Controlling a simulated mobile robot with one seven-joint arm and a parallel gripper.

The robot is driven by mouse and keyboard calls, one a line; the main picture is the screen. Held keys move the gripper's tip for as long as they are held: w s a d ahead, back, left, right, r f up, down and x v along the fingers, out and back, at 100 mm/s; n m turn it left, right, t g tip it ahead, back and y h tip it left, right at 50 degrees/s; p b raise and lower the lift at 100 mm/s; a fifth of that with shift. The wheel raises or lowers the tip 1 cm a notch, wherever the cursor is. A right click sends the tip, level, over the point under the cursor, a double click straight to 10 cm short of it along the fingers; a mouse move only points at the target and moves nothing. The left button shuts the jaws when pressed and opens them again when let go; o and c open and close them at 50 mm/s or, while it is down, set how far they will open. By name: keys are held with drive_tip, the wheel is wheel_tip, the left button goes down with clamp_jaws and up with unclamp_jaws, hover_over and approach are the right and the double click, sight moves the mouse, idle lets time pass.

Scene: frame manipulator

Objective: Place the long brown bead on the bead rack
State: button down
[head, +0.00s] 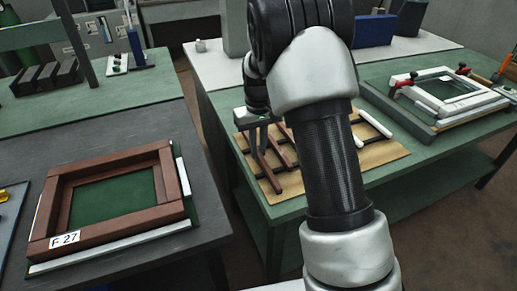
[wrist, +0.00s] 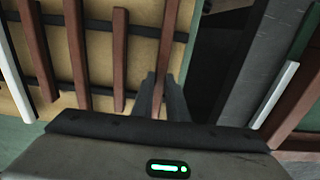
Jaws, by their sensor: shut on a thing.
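The bead rack (wrist: 60,82), dark rails on a pale wooden board, lies on the right-hand green table; it also shows in the head view (head: 388,152). Several brown beads lie across its rails, including one in the wrist view (wrist: 119,60). My gripper (wrist: 163,82) is shut on a long brown bead (wrist: 167,38), which runs away from me between the fingers. This bead lines up roughly with the others at the rack's right side in the wrist view. I cannot tell whether it touches the rails. In the head view my gripper (head: 257,142) is over the rack's left end, and my arm hides part of the rack.
Two white bars (head: 373,123) lie at the rack's right. A brown frame (head: 55,200) labelled F 27 lies on the dark left table. A clamped white frame (head: 450,92) stands at the right. A gap (head: 205,110) separates the tables.

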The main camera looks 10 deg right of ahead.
drive_tip(key=c, duration=1.7)
unclamp_jaws()
drive_tip(key=shift+f, duration=0.25)
drive_tip(key=shift+c, duration=0.2)
drive_tip(key=shift+r, duration=0.1)
